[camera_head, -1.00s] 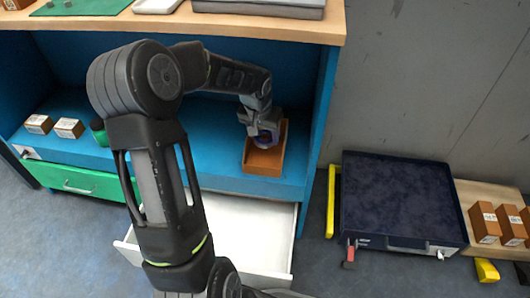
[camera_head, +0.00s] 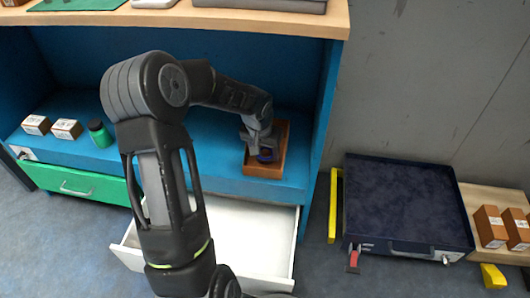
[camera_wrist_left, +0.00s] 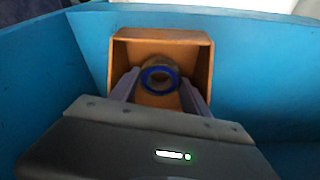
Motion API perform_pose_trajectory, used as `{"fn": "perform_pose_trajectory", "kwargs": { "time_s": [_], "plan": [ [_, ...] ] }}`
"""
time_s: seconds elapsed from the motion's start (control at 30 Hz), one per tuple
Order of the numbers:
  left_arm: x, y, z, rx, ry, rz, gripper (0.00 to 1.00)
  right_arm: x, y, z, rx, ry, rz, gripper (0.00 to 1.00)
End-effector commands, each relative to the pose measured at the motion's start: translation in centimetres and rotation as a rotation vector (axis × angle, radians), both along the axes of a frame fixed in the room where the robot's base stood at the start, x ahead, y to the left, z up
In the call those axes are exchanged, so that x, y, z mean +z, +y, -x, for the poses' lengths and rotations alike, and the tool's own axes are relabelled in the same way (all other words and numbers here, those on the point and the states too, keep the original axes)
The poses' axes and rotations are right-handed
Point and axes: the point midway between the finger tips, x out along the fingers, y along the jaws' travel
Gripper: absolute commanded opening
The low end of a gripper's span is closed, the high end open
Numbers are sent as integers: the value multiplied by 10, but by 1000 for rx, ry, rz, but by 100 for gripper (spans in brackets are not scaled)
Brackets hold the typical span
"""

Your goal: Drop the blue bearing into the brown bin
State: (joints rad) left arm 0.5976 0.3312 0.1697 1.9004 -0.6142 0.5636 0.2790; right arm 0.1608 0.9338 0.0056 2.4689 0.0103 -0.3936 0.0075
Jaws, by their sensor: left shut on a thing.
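The blue bearing (camera_wrist_left: 160,78), a ring with a blue rim, sits between the two fingers of my left gripper (camera_wrist_left: 158,92) in the left wrist view. My left gripper, also in the head view (camera_head: 264,151), is shut on it. The brown bin (camera_head: 264,170) is an open box on the blue shelf. In the left wrist view the bin (camera_wrist_left: 205,62) lies around and behind the bearing. The bearing and fingertips are over or inside the bin's opening; the exact depth is hard to tell. My right gripper does not show.
The blue shelf (camera_head: 215,180) holds a green jar (camera_head: 100,135) and two small boxes (camera_head: 67,129) at the left. A white drawer (camera_head: 245,225) stands open below. A dark case (camera_head: 400,205) lies at the right. A wooden top (camera_head: 270,25) overhangs the shelf.

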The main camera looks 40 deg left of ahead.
Motion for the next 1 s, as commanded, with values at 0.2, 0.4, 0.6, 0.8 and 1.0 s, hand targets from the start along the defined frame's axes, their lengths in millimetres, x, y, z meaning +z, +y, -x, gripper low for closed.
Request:
{"fn": "perform_pose_trajectory", "kwargs": {
  "time_s": [0.2, 0.4, 0.6, 0.8, 1.0],
  "plan": [
    [-2, 0, 0, 0, -1, 0, 0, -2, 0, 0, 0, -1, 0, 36],
    [-9, 0, -1, -1, -1, 0, 0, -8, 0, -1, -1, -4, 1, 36],
    [-11, 0, 0, 0, -1, 0, 0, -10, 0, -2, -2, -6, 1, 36],
    [-11, 0, 0, 0, 1, 0, 64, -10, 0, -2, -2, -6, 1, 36],
    [-11, 0, 0, 0, 0, 0, 64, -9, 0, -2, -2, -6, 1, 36]
  ]
}}
